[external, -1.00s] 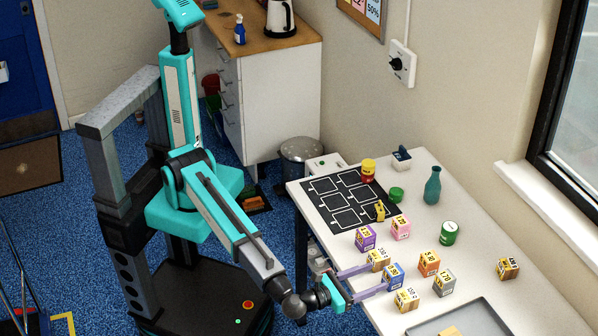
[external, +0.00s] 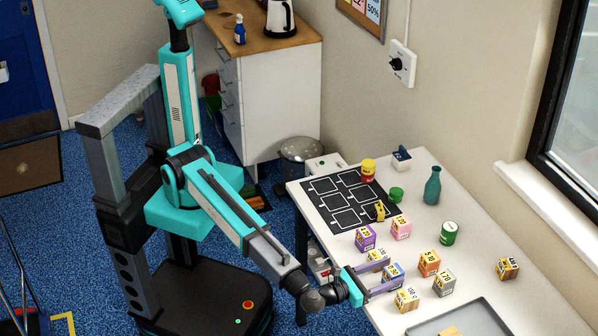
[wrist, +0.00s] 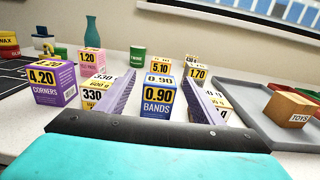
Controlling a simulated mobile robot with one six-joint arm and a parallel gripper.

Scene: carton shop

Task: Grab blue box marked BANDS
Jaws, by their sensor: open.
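The blue box marked BANDS (wrist: 157,98) stands upright on the white table, with 0.90 on its yellow label. In the wrist view it sits between the two fingers of my open gripper (wrist: 160,95). In the external view the blue box (external: 391,272) is partly covered by the fingers of my gripper (external: 387,279), which reach over the table edge from the left. A finger is close to each side of the box. I cannot tell whether either touches it.
A box marked 330 (wrist: 93,92) stands just left of the left finger, and a yellow-labelled box (external: 406,300) just right of the gripper. A purple CORNERS box (wrist: 53,82), an orange box (external: 429,263) and a grey box (external: 444,283) stand near. A grey tray (external: 489,313) lies to the right.

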